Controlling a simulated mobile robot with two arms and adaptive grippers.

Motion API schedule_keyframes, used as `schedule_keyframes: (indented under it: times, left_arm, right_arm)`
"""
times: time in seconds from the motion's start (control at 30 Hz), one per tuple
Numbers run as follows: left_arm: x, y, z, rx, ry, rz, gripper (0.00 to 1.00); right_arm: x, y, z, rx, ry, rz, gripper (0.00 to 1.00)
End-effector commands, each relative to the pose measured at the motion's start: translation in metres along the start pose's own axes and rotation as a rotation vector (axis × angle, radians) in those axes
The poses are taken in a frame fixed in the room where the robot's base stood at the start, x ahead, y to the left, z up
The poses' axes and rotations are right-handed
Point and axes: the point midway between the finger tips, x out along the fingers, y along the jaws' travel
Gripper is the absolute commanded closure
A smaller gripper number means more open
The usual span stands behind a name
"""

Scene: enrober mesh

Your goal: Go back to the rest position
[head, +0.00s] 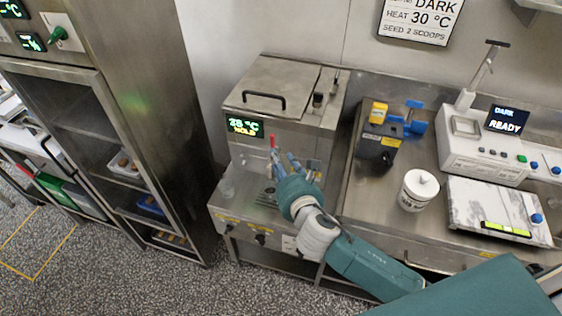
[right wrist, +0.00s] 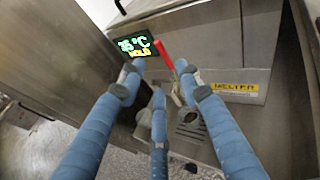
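My right gripper (head: 290,160) is in front of the steel melter (head: 284,85), close to the red-handled tap (head: 271,141) on its front. In the right wrist view its blue fingers (right wrist: 158,80) are spread apart with a gap between the tips. The red handle (right wrist: 165,55) shows just beyond and between the fingertips, and I see nothing held. Whether a finger touches the tap is unclear. The melter display (right wrist: 138,47) is lit and reads HOLD. The fingers partly hide the tap body and the drip grate (right wrist: 190,132). My left gripper is not in view.
A tall steel cabinet (head: 150,90) stands left of the melter. Open floor lies at lower left.

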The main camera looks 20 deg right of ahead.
Motion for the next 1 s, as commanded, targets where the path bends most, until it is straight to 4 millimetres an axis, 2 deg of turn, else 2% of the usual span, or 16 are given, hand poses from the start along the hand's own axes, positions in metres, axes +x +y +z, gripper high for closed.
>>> schedule_keyframes:
  times: [0.37,0.47,0.57,0.67,0.8,0.9,1.0]
  left_arm:
    - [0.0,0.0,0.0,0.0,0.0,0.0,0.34]
    - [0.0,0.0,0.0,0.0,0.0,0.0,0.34]
    - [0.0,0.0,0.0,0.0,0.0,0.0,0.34]
    - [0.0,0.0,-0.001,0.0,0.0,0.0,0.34]
    - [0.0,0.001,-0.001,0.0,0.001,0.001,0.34]
    - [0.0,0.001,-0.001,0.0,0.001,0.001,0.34]
    - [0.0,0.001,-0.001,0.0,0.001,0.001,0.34]
  right_arm:
    - [0.0,0.0,0.0,0.002,0.0,0.0,0.65]
    - [-0.004,-0.002,-0.004,0.072,0.018,-0.012,0.65]
    - [-0.017,-0.011,-0.019,0.305,0.076,-0.059,0.65]
    - [-0.041,-0.025,-0.046,0.696,0.164,-0.162,0.65]
    - [-0.093,-0.041,-0.093,1.324,0.278,-0.399,0.65]
    - [-0.132,-0.046,-0.121,1.7,0.317,-0.593,0.65]
    - [-0.164,-0.048,-0.14,1.969,0.324,-0.766,0.65]
